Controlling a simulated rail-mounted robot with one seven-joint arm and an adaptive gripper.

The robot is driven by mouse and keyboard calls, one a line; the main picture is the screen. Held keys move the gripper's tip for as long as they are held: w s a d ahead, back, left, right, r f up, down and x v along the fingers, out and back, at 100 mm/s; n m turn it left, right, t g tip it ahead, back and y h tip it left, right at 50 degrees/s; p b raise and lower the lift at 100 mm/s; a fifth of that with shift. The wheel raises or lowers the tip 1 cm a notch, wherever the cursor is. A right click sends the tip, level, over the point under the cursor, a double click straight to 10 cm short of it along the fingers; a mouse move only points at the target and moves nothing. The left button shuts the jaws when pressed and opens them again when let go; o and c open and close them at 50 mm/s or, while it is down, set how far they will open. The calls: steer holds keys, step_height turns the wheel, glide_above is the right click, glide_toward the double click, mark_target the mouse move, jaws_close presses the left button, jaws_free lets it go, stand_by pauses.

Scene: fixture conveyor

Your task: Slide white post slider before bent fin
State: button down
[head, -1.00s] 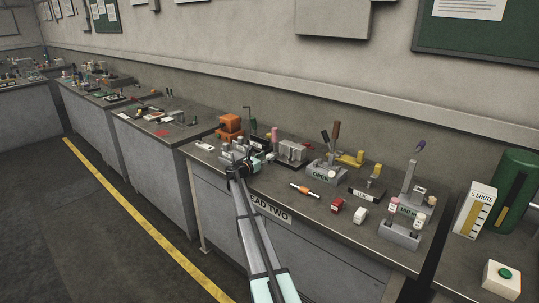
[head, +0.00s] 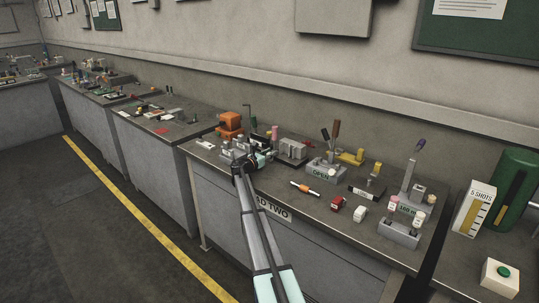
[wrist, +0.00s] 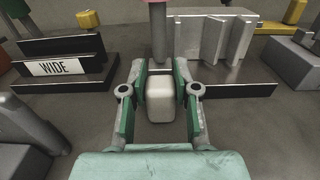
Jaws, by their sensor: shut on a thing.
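A white block-shaped slider (wrist: 160,100) sits between the green-lined fingers of my gripper (wrist: 160,84) in the wrist view. My gripper is shut on it, low over the bench. The bent fin (wrist: 215,42), a grey zigzag metal piece on a dark base, stands beyond and to the right of my gripper. In the head view the fin (head: 293,148) is right of my gripper (head: 262,158), and the slider is hidden there.
A dark stepped fixture labelled WIDE (wrist: 62,68) is close on the left in the wrist view. A low dark strip (wrist: 240,91) lies right of my fingers. An orange device (head: 230,124) and an OPEN fixture (head: 322,171) stand on the same bench (head: 310,205).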

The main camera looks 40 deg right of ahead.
steer(key=s, duration=0.3)
steer(key=s+d+b, duration=0.1)
steer(key=s, duration=0.2)
steer(key=shift+d, duration=0.15)
steer(key=c, duration=0.8)
jaws_free()
steer(key=shift+c, duration=0.2)
steer(key=v, duration=1.2)
